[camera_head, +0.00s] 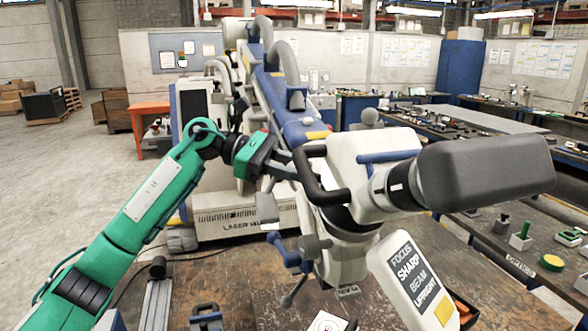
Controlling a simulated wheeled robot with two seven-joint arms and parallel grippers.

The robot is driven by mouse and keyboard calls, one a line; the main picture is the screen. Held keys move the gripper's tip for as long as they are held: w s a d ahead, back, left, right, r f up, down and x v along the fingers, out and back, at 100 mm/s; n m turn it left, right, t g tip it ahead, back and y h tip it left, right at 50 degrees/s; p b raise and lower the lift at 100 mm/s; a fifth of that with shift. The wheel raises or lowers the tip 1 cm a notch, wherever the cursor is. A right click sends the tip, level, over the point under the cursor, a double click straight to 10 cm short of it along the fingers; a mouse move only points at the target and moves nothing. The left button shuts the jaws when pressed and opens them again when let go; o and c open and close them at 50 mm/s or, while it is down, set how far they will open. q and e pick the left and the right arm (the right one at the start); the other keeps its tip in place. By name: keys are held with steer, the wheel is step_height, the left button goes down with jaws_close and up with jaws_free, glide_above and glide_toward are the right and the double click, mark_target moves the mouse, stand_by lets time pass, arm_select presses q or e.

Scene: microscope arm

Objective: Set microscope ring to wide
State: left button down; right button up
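The microscope head (365,150) is a white and grey body on a blue arm (300,125), with a large dark grey housing (490,170) at its right. A dark ring-like band (379,190) sits between the white body and that housing; I cannot tell whether it is the ring of the task, and no wide setting is readable. A black curved handle (313,178) is on the head's left side. My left gripper (288,168), on the green arm, is beside this handle; its fingertips are small and partly hidden, so contact and opening are unclear. My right gripper is not in view.
Workbenches with small parts (450,125) stand at the right. Open floor lies left.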

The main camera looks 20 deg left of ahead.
arm_select(q)
steer(key=c, duration=1.1)
jaws_free()
steer(key=shift+c, duration=0.2)
steer(key=b+v, duration=0.4)
steer(key=v, duration=1)
steer(key=shift+f, duration=0.1)
